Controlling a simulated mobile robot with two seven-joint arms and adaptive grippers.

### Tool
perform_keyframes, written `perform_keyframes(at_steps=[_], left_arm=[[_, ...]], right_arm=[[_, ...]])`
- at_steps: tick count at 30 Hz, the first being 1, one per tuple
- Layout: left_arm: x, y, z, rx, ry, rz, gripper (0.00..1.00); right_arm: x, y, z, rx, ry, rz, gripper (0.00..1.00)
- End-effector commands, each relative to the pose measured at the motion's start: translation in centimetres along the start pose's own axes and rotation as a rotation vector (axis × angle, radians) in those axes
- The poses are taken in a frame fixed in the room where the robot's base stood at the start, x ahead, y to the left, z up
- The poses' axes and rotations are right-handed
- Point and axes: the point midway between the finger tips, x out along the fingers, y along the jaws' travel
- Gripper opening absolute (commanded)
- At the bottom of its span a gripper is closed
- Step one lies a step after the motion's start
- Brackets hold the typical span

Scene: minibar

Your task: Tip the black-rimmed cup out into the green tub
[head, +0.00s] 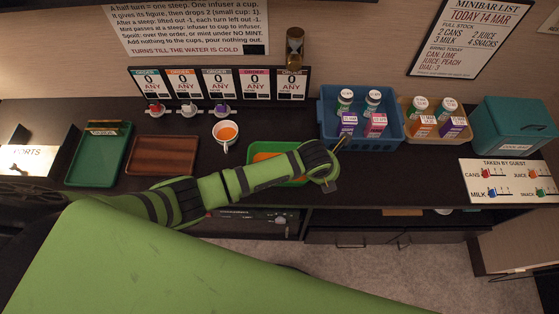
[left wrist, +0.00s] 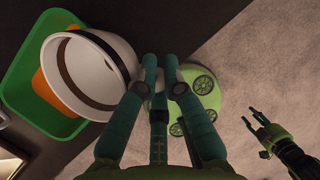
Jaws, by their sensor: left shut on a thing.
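The black-rimmed cup (left wrist: 113,64) is large in the left wrist view, white with a dark band. It is tilted over the green tub (left wrist: 18,83). My left gripper (left wrist: 160,62) is shut at the cup's right side; the exact contact is hard to see. In the head view the green tub (head: 257,147) lies partly under my left arm, and the held cup is hidden there. Orange content shows in the tub in both views. What is left inside the cup cannot be told. My right gripper (left wrist: 255,118) is open and empty, away over the floor.
Another white cup (head: 226,146) with orange drink stands left of the tub. A brown tray (head: 162,155) and green tray (head: 98,160) lie further left. A blue crate (head: 345,137) of bottles and cartons, a wooden caddy (head: 436,137) and a teal cool box (head: 512,125) stand right.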

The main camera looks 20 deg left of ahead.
Motion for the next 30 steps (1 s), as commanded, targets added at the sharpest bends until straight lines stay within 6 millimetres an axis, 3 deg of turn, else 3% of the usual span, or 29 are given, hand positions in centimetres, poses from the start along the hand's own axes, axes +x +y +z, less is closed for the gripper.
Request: perform_keyframes(at_steps=[9,15,30], left_arm=[[2.7,-1.4,-0.7,0.042,-0.011,0.155,0.00],[3.6,-2.0,-1.1,0.069,-0.011,0.249,0.00],[3.7,-2.4,-1.2,0.085,-0.011,0.308,0.00]], right_arm=[[4.5,-0.2,0.4,0.001,0.000,-0.001,0.40],[6.3,-0.3,0.6,0.001,0.000,-0.002,0.40],[7.1,-0.3,0.6,0.001,0.000,-0.002,0.40]])
